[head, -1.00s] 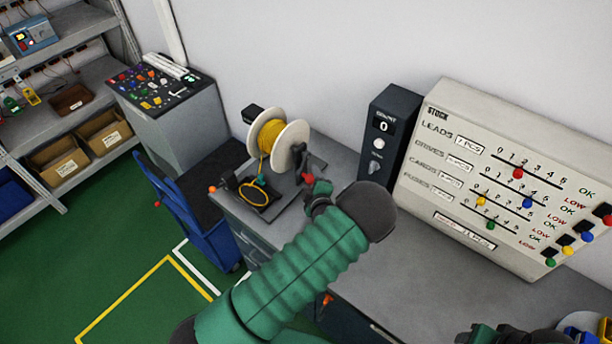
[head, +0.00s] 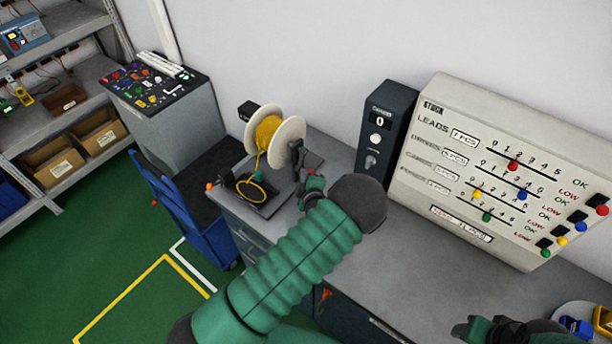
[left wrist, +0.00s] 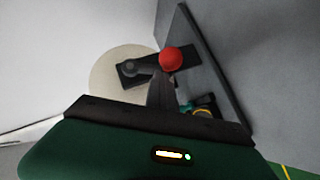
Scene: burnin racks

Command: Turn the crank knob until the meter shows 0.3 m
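The cable reel (head: 289,141) with yellow cable stands on the left part of the bench, on a dark base. In the left wrist view the crank knob (left wrist: 171,60) is a red ball on a dark crank arm (left wrist: 136,70) in front of the pale reel disc (left wrist: 104,72). My left gripper (head: 314,186) is at the crank side of the reel, close to the knob; its fingers are too small and hidden to tell their state. A small black box (head: 248,110), perhaps the meter, sits behind the reel; no reading shows. My right gripper (head: 470,328) is low at the right, away from the reel.
A dark counter box (head: 386,135) showing 0 and a pale stock board (head: 480,215) stand behind the bench. A blue cart (head: 185,220) is left of the bench. A plate with blue and yellow parts (head: 590,311) is at right. The bench middle (head: 420,270) is clear.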

